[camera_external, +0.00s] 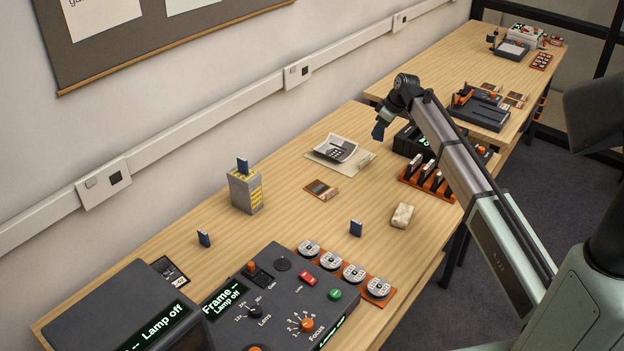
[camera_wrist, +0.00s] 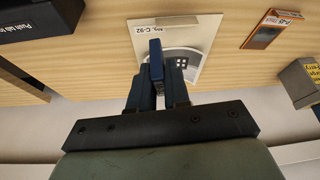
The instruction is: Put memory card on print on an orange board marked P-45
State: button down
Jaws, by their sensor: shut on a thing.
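My gripper (camera_external: 379,131) is shut on a small dark blue memory card (camera_wrist: 156,58), raised above the table. In the wrist view the card stands out between my two fingertips (camera_wrist: 157,85). The print on an orange board (camera_external: 321,190) lies flat on the wooden table, left of and below my gripper in the external view. It also shows at the upper right of the wrist view (camera_wrist: 265,30), with a small label that looks like P-45. A curled print on a pale board marked C-92 (camera_wrist: 205,30) lies behind the card in the wrist view.
A pale block (camera_external: 402,216) and an orange rack (camera_external: 412,180) stand to the right. A dark console (camera_external: 270,310) fills the front. Table around the orange board is clear.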

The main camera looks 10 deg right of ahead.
jog(key=s+a+n, duration=0.1)
jog(key=s+a, duration=0.2)
jog(key=a, duration=0.4)
jog(key=s+a+n, duration=0.1)
jog(key=s+a, duration=0.1)
jog(key=a, duration=0.5)
jog(key=m, duration=0.4)
send_over(316, 187)
jog(key=s+d, duration=0.1)
jog(key=s, duration=0.1)
jog(key=shift+w+d+f, duration=0.1)
jog(key=shift+f, duration=2.3)
jog(key=shift+w+d+f, duration=0.1)
jog(key=shift+f, duration=2.25)
jog(key=shift+f, duration=0.1)
jog(key=c, duration=1.1)
grip_release()
jog(key=v, duration=1.2)
jog(key=shift+s+a, duration=0.15)
jog(key=shift+a, duration=0.1)
